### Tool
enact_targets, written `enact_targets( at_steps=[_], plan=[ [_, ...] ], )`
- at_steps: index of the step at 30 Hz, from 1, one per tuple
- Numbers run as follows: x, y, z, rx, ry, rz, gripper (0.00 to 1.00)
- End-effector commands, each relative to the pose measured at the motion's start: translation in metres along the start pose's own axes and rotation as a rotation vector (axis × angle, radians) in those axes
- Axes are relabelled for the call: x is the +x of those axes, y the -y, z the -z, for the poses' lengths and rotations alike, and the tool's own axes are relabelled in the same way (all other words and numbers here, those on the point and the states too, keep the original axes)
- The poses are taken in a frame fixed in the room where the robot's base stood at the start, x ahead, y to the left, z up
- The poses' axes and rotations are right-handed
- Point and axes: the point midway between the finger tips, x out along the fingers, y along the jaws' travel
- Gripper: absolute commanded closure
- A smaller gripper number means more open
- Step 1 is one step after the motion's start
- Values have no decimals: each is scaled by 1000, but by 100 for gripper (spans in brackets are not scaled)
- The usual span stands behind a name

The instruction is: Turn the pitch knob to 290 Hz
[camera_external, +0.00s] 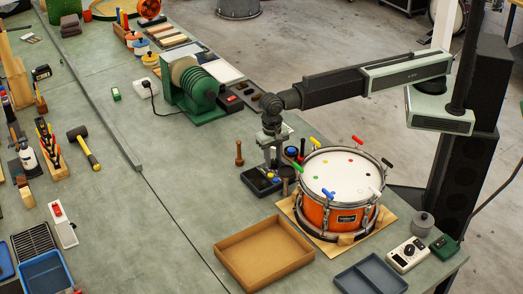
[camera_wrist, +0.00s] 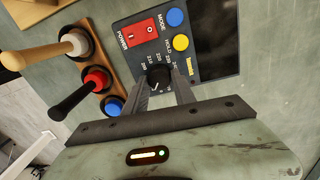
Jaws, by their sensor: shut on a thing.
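The tuner box (camera_wrist: 191,45) is a dark panel with a red power switch (camera_wrist: 142,30), a blue button (camera_wrist: 175,17) and a yellow button (camera_wrist: 181,43). Its black pitch knob (camera_wrist: 158,75) sits on the near part of the panel, ringed by small white numbers. My gripper (camera_wrist: 160,84) is shut on the knob, one finger on each side. I cannot read the knob's setting surely. In the external view my gripper (camera_external: 271,157) points down over the tuner box (camera_external: 256,183), hiding the knob.
A brown tray (camera_external: 240,262) lies in front. Bare bench shows to the left.

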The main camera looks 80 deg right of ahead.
Motion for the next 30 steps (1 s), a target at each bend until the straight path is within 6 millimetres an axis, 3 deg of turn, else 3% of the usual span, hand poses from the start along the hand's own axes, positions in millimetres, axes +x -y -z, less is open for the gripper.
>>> enact_targets(
  at_steps=[22,23,24,30],
  plan=[
    [0,0,0,79,4,0,100],
    [0,0,0,79,4,0,60],
    [0,0,0,79,4,0,49],
    [0,0,0,79,4,0,47]
  ],
)
